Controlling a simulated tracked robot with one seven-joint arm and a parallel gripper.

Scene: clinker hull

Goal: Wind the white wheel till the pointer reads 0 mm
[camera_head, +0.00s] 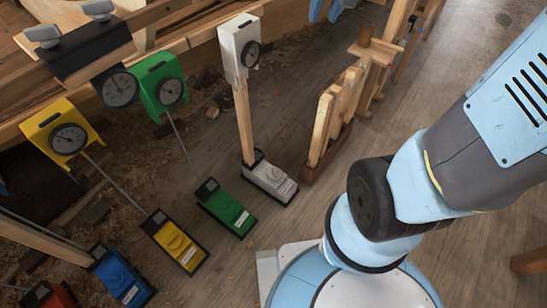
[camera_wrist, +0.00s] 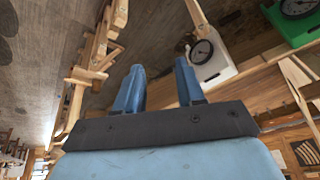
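A white gauge box (camera_head: 238,48) with a round dial (camera_head: 249,54) sits on top of a wooden post (camera_head: 243,120). A white floor unit (camera_head: 269,182) stands at the post's foot; I cannot make out a wheel on it. The pointer's reading is too small to tell. The wrist view also shows the white gauge box (camera_wrist: 212,62), beyond and to the right of my fingers. My gripper (camera_wrist: 158,78) is open and empty, apart from the box.
Green (camera_head: 160,84) and yellow (camera_head: 61,132) gauge boxes stand left of the white one. Green (camera_head: 227,209), yellow (camera_head: 175,243) and blue (camera_head: 121,278) units are on the floor. A wooden rack (camera_head: 330,118) stands right of the white unit.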

